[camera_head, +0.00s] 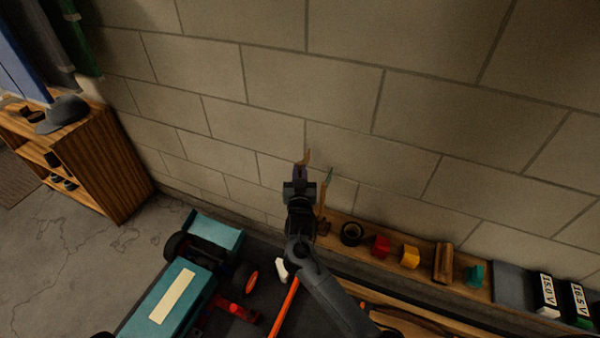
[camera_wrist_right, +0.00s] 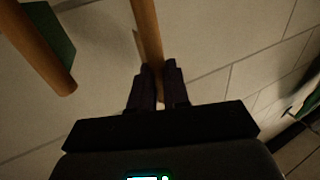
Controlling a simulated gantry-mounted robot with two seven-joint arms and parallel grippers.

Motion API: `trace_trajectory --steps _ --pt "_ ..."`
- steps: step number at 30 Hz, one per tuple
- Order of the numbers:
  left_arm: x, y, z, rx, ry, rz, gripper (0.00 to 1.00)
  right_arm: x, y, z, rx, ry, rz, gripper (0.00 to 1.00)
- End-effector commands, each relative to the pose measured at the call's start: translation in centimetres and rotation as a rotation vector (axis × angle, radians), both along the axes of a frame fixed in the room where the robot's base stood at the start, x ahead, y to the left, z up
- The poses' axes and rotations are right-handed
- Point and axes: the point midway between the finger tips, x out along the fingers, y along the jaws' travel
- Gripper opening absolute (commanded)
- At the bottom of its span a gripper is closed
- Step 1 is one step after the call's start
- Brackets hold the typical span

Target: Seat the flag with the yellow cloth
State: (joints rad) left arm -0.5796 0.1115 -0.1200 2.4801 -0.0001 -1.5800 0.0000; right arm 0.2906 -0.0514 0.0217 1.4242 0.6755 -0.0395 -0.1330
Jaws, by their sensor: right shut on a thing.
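My right gripper (camera_head: 300,174) is in front of the block wall, with its fingers pointing up and away. In the right wrist view its dark fingers (camera_wrist_right: 159,82) are shut on a round wooden pole (camera_wrist_right: 147,35). In the head view a small tan-yellow piece (camera_head: 306,157) shows just past the fingertips; it is too small to tell cloth from pole. A second flag with green cloth (camera_head: 329,177) stands close to the right of the gripper. Its cloth (camera_wrist_right: 56,36) and pole (camera_wrist_right: 32,48) show at left in the wrist view. My left gripper is not in view.
A wooden ledge (camera_head: 340,240) along the wall bears a dark ring (camera_head: 352,234), a red block (camera_head: 381,246), a yellow block (camera_head: 410,256) and battery packs (camera_head: 547,296). A teal racecar (camera_head: 165,308) is below left. A wooden shelf (camera_head: 105,165) stands far left.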

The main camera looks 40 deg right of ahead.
Motion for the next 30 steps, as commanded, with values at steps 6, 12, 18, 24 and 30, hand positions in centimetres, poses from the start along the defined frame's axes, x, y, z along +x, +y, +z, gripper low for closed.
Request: trace_trajectory --steps 6,12,18,24,30 --pt "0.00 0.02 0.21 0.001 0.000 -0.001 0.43 0.01 0.02 0.09 0.000 0.000 0.000 0.00" --pt "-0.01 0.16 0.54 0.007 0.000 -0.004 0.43 0.01 0.03 0.12 -0.001 -0.001 0.000 0.00" --pt "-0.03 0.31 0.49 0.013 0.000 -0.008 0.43 0.01 0.03 0.04 -0.001 -0.001 0.000 0.00" --pt "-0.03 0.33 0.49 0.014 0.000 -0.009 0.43 0.01 0.03 0.03 -0.001 -0.001 0.000 0.00" --pt "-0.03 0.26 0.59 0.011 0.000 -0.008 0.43 0.01 0.03 0.08 -0.001 -0.001 0.000 0.00"
